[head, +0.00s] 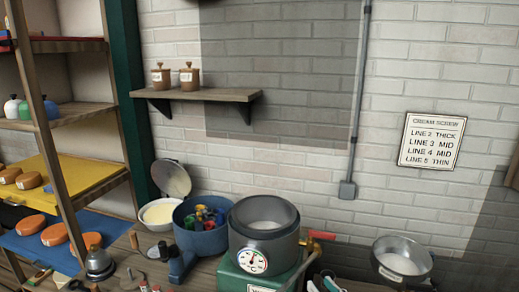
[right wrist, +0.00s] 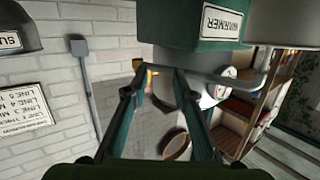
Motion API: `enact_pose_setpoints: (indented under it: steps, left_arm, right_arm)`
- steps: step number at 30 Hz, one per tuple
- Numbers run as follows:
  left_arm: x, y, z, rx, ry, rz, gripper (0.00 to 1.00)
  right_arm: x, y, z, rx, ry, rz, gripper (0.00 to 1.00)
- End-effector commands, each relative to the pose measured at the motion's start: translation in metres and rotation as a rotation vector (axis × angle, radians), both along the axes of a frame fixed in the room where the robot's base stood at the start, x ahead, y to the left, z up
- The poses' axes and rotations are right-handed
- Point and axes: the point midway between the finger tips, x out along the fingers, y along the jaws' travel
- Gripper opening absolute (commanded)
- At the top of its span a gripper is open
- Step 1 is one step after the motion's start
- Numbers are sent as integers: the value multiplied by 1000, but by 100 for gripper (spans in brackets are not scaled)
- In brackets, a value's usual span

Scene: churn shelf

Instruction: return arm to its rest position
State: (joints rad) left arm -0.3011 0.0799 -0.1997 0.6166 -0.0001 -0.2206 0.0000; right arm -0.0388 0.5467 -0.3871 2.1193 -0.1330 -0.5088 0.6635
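My right gripper shows from behind in the right wrist view (right wrist: 159,82). Its two dark green fingers stand apart, with wall and background visible between the tips, and nothing is held. In the head view, a dark and teal piece that looks like part of it (head: 326,283) shows at the bottom edge, right of the green warmer (head: 240,279). The rest of the right arm is hidden or out of frame. My left gripper does not show in either view.
A grey pot (head: 264,222) with a gauge sits on the warmer, close to a red-handled tap (head: 322,236). A blue tub (head: 203,238) and a white bowl (head: 158,222) stand left. A metal pan (head: 402,268) stands right. A wooden shelf rack (head: 83,110) is at far left.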

Motion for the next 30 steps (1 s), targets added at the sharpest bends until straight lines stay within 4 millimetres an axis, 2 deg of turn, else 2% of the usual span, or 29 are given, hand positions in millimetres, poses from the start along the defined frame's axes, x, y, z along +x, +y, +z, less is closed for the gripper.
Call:
enact_pose_setpoints:
  steps: [1, 3, 5, 6, 9, 15, 22, 24, 30]
  left_arm:
    - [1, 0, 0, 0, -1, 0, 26]
    - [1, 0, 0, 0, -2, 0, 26]
    - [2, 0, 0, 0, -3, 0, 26]
    - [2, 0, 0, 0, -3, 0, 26]
    - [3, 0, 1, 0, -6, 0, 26]
    - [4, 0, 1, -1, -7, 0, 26]
    - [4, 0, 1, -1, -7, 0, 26]
    - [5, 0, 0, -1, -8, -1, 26]
    - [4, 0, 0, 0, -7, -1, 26]
  right_arm:
    - [-19, -6, -26, -20, 95, -54, 25]
    - [-47, -18, -59, -71, 232, -116, 25]
    - [-77, -27, -86, -115, 355, -153, 25]
    - [-97, -32, -102, -142, 436, -167, 25]
    - [-144, -42, -132, -199, 603, -182, 25]
    - [-222, -50, -163, -268, 850, -162, 25]
    - [-299, -52, -178, -314, 1072, -108, 25]
    - [-289, -52, -198, -319, 1069, -108, 25]
    - [-280, -50, -250, -323, 1088, -104, 25]
